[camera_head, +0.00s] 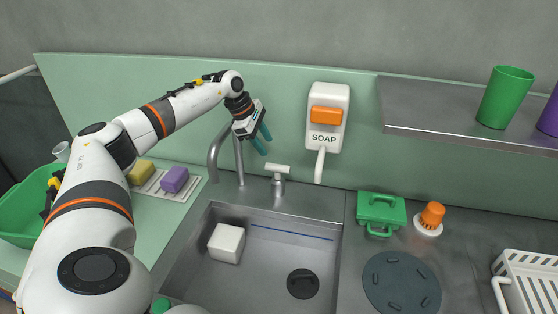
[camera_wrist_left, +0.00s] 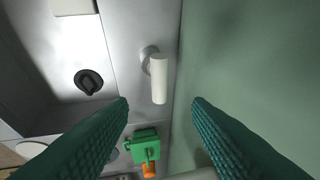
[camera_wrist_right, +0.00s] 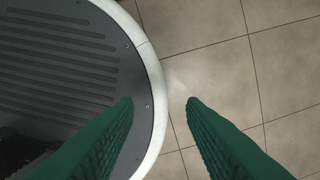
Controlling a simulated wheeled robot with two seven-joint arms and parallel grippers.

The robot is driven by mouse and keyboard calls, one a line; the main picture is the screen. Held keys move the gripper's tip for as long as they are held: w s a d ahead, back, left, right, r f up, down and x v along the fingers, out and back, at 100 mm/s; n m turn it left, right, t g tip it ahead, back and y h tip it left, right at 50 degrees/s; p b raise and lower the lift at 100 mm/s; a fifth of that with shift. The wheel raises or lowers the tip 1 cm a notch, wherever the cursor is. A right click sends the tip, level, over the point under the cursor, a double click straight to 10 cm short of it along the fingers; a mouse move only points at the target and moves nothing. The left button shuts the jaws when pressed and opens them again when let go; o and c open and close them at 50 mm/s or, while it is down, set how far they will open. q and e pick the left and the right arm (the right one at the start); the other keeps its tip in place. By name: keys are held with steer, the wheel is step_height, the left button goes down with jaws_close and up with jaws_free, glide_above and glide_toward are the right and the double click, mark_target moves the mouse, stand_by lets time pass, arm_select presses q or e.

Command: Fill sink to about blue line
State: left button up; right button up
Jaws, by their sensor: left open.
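The steel sink basin (camera_head: 270,265) has a blue line (camera_head: 290,232) along its back wall. No water shows in it. A dark round plug with a raised grip (camera_head: 303,283) is on the basin floor, also in the left wrist view (camera_wrist_left: 88,81). The curved grey faucet (camera_head: 214,155) stands behind the basin. Its white handle (camera_head: 278,170) is to the right, and in the left wrist view the handle (camera_wrist_left: 159,78) lies between the fingers, farther off. My right gripper (camera_wrist_right: 160,102) is open and empty over the floor.
A white block (camera_head: 226,243) sits in the basin. A soap dispenser (camera_head: 326,120) hangs on the wall right of my left gripper. A green box (camera_head: 381,212) and an orange-topped item (camera_head: 431,217) stand on the right counter. A shelf (camera_head: 440,110) holds cups.

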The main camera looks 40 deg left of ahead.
mark_target(279, 166)
arm_select(q)
steer(key=p+x, duration=0.1)
steer(key=x, duration=0.8)
steer(key=shift+w+d+f, duration=0.15)
steer(key=shift+f, duration=0.25)
steer(key=c, duration=0.9)
steer(key=shift+c, duration=0.4)
arm_select(e)
steer(key=shift+s+d+r, duration=0.3)
steer(key=shift+s+r, duration=0.15)
steer(key=shift+r, duration=0.25)
